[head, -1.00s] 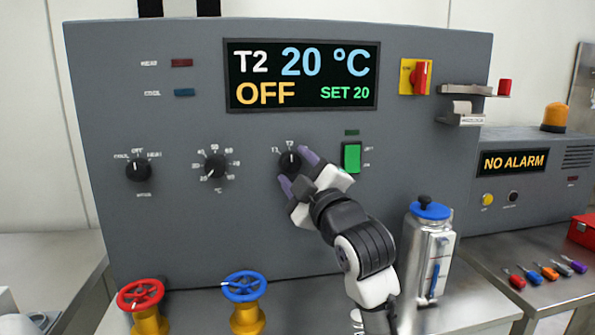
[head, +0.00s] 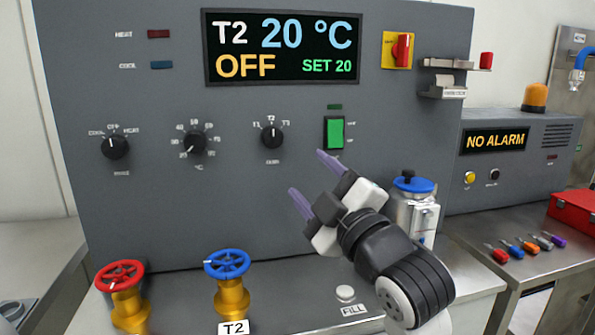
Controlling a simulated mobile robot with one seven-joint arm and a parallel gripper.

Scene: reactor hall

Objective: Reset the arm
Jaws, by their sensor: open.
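My gripper (head: 313,184) is open and empty, with its two purple fingers apart. It stands in front of the grey control panel (head: 290,225), below and to the right of the right-hand selector knob (head: 272,138), and clear of it. That knob's pointer is up at T2. The panel display (head: 283,48) reads T2, 20 °C, OFF and SET 20. My arm partly hides the metal canister with a blue lid (head: 414,184).
A red valve wheel (head: 119,275) and a blue valve wheel (head: 227,264) stand on the bench below. A FILL button (head: 345,293) is near my arm. At right are a NO ALARM box (head: 495,140), screwdrivers (head: 513,250) and a red toolbox (head: 574,212).

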